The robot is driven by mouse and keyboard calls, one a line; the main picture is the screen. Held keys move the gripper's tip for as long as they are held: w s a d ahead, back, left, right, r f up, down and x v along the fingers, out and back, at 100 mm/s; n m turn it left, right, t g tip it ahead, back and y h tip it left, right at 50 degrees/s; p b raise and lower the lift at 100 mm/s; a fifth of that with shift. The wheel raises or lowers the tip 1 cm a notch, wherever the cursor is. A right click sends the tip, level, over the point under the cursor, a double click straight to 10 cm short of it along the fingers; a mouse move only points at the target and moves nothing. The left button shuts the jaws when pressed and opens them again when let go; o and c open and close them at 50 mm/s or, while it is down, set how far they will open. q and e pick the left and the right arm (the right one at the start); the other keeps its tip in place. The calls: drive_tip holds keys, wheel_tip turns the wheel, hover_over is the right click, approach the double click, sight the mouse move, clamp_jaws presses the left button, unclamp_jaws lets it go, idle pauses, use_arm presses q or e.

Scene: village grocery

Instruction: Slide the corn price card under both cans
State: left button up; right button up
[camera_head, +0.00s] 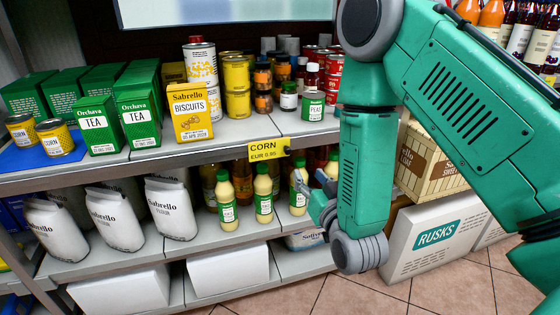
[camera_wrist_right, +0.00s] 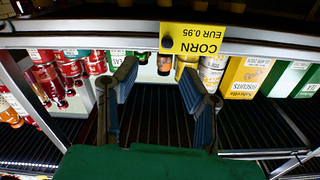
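The yellow corn price card (camera_head: 269,149), reading CORN EUR 0.95, is on the front rail of the upper shelf. It appears upside down on the rail in the right wrist view (camera_wrist_right: 196,40). Two corn cans, a left can (camera_head: 22,131) and a right can (camera_head: 56,138), stand upright on a blue mat (camera_head: 75,157) at the far left of that shelf. My right gripper (camera_head: 311,184) is below and right of the card, in front of the lower shelf. Its fingers are apart and empty in the right wrist view (camera_wrist_right: 157,70). My left gripper is not in view.
Green tea boxes (camera_head: 137,119) and a yellow biscuits box (camera_head: 190,112) stand between the cans and the card. Sauce bottles (camera_head: 264,193) stand below the card, close to my right gripper. Flour bags (camera_head: 115,219) line the lower shelf at left. A rusks box (camera_head: 433,237) is at right.

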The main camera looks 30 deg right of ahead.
sight(287, 152)
drive_tip(key=w, duration=0.3)
drive_tip(key=w+b, duration=0.1)
drive_tip(key=w, duration=0.2)
drive_tip(key=w+b, duration=0.1)
drive_tip(key=w, duration=0.2)
drive_tip(key=shift+w+r, duration=0.35)
drive_tip(key=shift+w, duration=0.05)
drive_tip(key=shift+w+d+f, duration=0.15)
drive_tip(key=shift+w+d, duration=0.2)
drive_tip(key=shift+d, duration=0.2)
drive_tip(key=shift+w+d+f, duration=0.1)
drive_tip(key=shift+w+d, duration=0.25)
drive_tip(key=shift+d, duration=0.15)
drive_tip(key=shift+w+d, duration=0.1)
drive_tip(key=shift+d, duration=0.1)
drive_tip(key=shift+a, duration=0.25)
drive_tip(key=shift+c, duration=0.5)
drive_tip(key=shift+a+r, duration=0.15)
drive_tip(key=shift+a, duration=0.15)
drive_tip(key=c, duration=0.6)
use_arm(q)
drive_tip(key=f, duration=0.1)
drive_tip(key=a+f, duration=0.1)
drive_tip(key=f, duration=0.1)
use_arm(e)
drive_tip(key=shift+a, duration=0.2)
clamp_jaws()
